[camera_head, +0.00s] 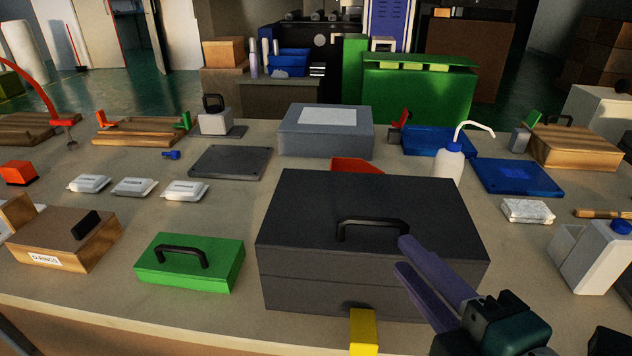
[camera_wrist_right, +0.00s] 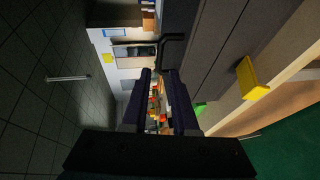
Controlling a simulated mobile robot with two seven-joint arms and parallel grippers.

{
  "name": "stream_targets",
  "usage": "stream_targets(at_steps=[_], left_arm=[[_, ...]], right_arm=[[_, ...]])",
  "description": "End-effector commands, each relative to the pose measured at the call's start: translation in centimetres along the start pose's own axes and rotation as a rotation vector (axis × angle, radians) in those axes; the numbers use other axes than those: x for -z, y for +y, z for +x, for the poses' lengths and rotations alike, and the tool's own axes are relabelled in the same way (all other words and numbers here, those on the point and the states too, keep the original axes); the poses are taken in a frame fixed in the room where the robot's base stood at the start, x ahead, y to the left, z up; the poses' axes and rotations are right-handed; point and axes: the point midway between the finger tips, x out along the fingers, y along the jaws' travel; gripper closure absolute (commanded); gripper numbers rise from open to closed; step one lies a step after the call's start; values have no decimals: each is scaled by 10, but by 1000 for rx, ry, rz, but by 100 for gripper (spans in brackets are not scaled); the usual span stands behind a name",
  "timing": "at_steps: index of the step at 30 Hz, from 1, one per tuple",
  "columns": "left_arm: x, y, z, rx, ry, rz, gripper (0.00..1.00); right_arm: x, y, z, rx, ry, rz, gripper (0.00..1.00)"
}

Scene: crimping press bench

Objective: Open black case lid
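The black case (camera_head: 290,230) sits at the front middle of the bench with its lid (camera_head: 300,195) down. A dark arched handle (camera_head: 375,226) stands on the lid; it also shows in the right wrist view (camera_wrist_right: 173,40), just beyond the fingertips. A yellow tab (camera_head: 363,330) is at the case's front; the right wrist view also shows it (camera_wrist_right: 250,80). My right gripper (camera_head: 402,256) has its purple fingers apart with nothing between them. It is in front of the handle's right end; I cannot tell whether it touches the case. My left gripper is not in view.
A green box (camera_head: 190,275) and a wooden box (camera_head: 65,245) stand left of the case. A white bottle (camera_head: 447,165) and a red bin (camera_head: 357,164) are behind it. A white jug (camera_head: 597,262) is at the right. Some bench top left of the case is free.

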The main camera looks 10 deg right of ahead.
Motion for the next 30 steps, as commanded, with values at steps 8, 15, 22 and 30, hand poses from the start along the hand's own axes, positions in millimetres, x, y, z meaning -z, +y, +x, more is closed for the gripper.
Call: stream_targets(at_steps=[8,15,22,30], left_arm=[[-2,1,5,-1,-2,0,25],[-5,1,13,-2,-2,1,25],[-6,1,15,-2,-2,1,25],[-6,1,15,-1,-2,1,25]], right_arm=[[1,2,40,-6,2,-1,73],[0,1,81,-3,1,1,73],[0,1,97,-1,1,1,73],[0,2,97,-1,0,1,74]])
